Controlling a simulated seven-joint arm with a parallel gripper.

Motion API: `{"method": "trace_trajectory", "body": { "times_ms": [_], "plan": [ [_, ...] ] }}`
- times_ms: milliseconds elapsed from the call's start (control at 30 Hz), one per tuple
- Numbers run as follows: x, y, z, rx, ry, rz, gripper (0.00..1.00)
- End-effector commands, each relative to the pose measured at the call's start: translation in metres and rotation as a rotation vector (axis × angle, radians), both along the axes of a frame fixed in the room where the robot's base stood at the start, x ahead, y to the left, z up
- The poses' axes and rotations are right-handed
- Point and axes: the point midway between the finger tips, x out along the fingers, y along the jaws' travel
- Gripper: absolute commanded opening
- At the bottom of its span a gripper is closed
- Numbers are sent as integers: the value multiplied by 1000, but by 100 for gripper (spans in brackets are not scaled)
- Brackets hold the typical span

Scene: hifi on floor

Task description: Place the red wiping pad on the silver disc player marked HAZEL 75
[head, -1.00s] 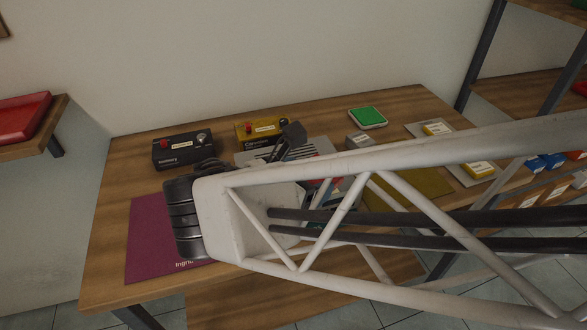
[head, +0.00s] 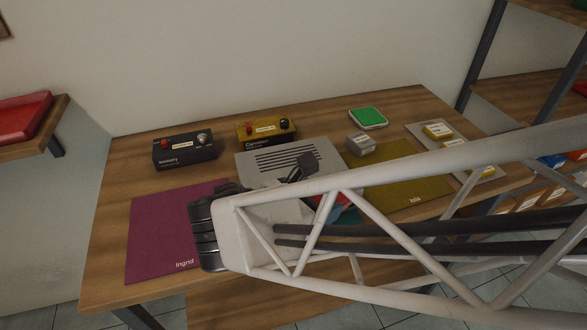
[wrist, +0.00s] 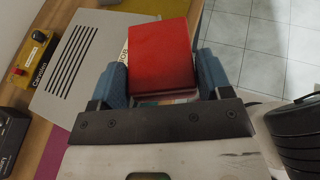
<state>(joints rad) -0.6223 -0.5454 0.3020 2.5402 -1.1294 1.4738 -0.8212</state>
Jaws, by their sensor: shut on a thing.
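The red wiping pad (wrist: 163,55) is held between the blue fingers of my gripper (wrist: 160,74) in the wrist view, which are shut on it. A bit of red (head: 328,202) also shows behind my arm in the head view, above a teal patch. The silver player (head: 268,162) lies flat on the table with dark slots in its top. In the wrist view the player (wrist: 55,103) is left of the pad, and its near edge runs close to the left finger. A white label there is partly covered and I cannot read it fully. The pad's height above the table is unclear.
A maroon mat (head: 150,235) is at left, an olive mat (head: 420,185) at right. A small grey box (head: 360,144) and green pad (head: 369,117) stand farther back.

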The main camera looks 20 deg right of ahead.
Motion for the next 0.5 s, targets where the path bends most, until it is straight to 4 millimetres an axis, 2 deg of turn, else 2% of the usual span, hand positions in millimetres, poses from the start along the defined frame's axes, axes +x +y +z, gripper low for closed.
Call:
{"method": "trace_trajectory", "body": {
  "times_ms": [267,500],
  "plan": [
    [11,1,-1,-2,1,-1,48],
    [40,2,-3,0,0,-3,48]
  ]
}}
